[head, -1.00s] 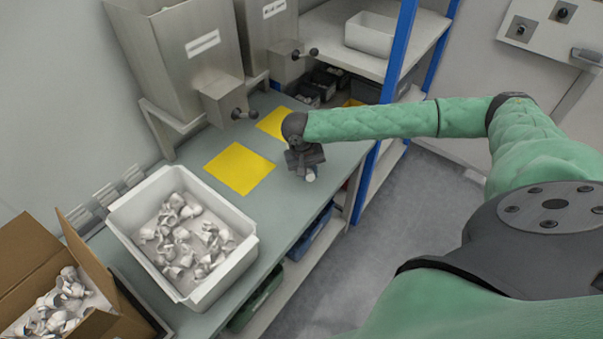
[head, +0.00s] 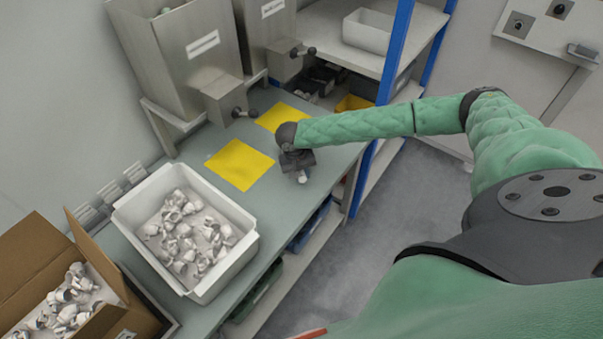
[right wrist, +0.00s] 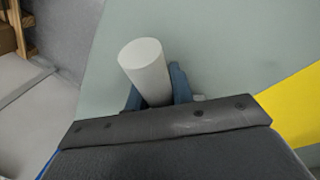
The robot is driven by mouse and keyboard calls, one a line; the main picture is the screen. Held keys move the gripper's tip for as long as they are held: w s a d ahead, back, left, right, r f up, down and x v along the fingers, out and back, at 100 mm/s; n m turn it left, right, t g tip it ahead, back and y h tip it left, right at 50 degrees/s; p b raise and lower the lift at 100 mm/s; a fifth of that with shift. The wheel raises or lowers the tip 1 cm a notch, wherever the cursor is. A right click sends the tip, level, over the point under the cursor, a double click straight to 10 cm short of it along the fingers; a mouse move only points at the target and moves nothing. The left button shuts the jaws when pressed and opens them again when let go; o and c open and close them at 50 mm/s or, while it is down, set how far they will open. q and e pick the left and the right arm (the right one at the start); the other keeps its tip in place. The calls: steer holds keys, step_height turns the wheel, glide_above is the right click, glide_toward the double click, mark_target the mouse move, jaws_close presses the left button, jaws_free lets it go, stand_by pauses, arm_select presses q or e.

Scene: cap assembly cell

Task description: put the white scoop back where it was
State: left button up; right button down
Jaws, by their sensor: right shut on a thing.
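My right gripper (head: 302,172) is over the bench, right of the near yellow mat. It is shut on the white scoop (right wrist: 147,70), whose round white handle sticks up between the blue fingers in the right wrist view. I cannot tell whether the scoop touches the bench. My left gripper is not in view.
A white tub (head: 252,240) of white caps stands on the bench (head: 205,318), with a cardboard box (head: 40,243) of caps at lower left. Two yellow mats (head: 240,164) lie below metal hoppers (head: 180,50). A blue-posted shelf (head: 395,60) stands at the right.

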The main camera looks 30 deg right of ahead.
steer(key=c, duration=1.2)
jaws_free()
steer(key=shift+f, duration=0.1)
steer(key=shift+r, duration=0.3)
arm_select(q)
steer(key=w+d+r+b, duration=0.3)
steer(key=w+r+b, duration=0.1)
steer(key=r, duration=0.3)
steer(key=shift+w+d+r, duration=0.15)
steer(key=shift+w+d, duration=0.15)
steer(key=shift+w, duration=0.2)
arm_select(e)
step_height(320, 180, up, 11)
steer(key=a, duration=0.2)
steer(key=shift+w+r, duration=0.2)
steer(key=shift+w, duration=0.15)
